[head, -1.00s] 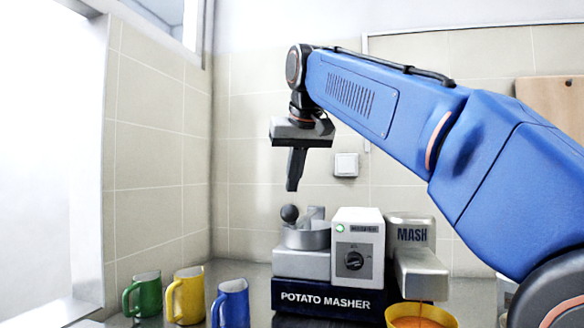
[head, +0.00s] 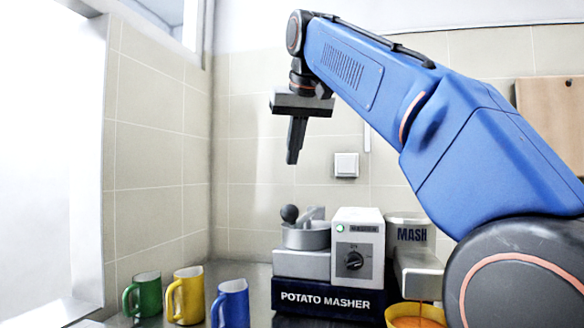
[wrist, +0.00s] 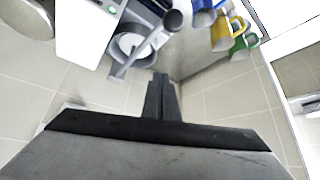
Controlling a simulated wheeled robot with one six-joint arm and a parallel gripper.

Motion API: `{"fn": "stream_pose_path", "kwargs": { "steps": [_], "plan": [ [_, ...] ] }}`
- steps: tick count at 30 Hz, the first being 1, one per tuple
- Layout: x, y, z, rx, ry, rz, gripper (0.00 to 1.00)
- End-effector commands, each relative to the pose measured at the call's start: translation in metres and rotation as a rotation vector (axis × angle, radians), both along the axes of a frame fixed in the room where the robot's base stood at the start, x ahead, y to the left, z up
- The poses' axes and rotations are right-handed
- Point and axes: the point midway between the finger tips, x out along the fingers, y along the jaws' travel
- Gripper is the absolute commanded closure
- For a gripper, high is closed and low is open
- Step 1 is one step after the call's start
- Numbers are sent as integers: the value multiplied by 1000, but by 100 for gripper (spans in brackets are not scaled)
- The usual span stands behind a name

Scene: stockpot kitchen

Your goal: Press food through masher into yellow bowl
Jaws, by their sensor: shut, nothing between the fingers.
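The potato masher (head: 330,297) stands on the counter, with a white control box, a dial and a lit green light. Its round metal hopper (head: 306,238) is on the left, with a dark ball-ended handle (head: 289,213) beside it. The hopper also shows in the wrist view (wrist: 128,46). An orange strand hangs from the MASH outlet (head: 412,240) into the yellow bowl (head: 398,315), which is partly hidden by my arm. My gripper (head: 292,160) is shut and empty, pointing down above the hopper and apart from it. In the wrist view its fingers (wrist: 161,80) are together.
Green (head: 143,296), yellow (head: 186,295) and blue (head: 232,302) mugs stand on the counter left of the masher. A wall switch (head: 346,165) is behind. A wooden board (head: 552,115) hangs at the right. The air around my gripper is clear.

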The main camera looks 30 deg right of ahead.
Motion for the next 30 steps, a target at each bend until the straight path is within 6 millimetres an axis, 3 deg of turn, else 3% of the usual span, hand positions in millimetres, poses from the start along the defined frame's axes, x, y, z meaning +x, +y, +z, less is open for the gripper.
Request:
{"fn": "stream_pose_path", "kwargs": {
  "steps": [21,30],
  "plan": [
    [1,0,47,0,-1,-1,100],
    [0,0,54,0,1,0,100]
  ]
}}
